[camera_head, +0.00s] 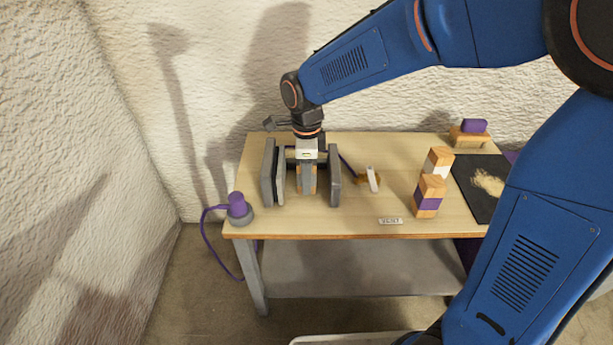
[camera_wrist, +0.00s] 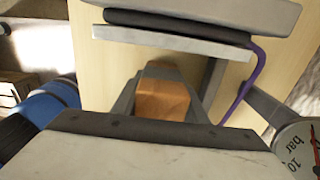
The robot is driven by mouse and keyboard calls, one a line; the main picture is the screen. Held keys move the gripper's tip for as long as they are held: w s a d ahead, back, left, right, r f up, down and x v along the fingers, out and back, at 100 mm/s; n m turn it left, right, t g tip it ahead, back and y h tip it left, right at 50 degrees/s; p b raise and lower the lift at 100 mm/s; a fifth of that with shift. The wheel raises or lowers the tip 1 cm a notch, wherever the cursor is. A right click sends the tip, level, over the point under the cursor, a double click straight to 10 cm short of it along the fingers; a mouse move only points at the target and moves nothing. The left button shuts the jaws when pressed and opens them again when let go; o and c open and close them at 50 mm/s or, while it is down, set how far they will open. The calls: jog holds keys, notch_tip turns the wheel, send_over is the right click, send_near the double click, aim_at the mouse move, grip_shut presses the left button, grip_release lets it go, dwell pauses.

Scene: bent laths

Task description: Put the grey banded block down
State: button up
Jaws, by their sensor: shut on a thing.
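My gripper (camera_head: 307,186) points down over the left half of the table, between upright grey plates. It is shut on a wooden block (camera_wrist: 163,99), whose orange wood and a grey part show between the fingers in the wrist view. The fingers hide much of the block, and I cannot tell whether its underside touches the table. Two grey plates (camera_head: 268,173) stand close together on the left. Another grey plate (camera_head: 335,176) stands on the right, apart from the block.
A purple knob (camera_head: 237,205) with a cable is at the left front corner. Two banded blocks (camera_head: 429,195) stand at right, near a black mat (camera_head: 483,178). A small wooden piece with a white part (camera_head: 373,179) lies nearer. The table's front middle (camera_head: 310,222) is clear.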

jog(key=shift+f, duration=0.15)
jog(key=o, duration=1.2)
notch_tip(320, 180, up, 12)
jog(key=shift+r, duration=0.2)
jog(key=s+d+n+t, duration=0.1)
jog(key=s+d+n, duration=0.5)
jog(key=d, duration=0.3)
jog(key=s+d+f+n+t, duration=0.1)
jog(key=s+d+n+t, duration=0.1)
jog(key=s+d+n, duration=0.4)
jog(key=s+d+f+n+t, duration=0.1)
jog(key=s+d+n, duration=0.5)
jog(key=d, duration=0.6)
jog(key=shift+s+f+t, duration=0.15)
jog(key=shift+s+t, duration=0.05)
jog(key=shift+s, duration=0.5)
jog(key=shift+s+f+t, duration=0.1)
jog(key=shift+s+t, duration=0.1)
jog(key=shift+s, duration=0.45)
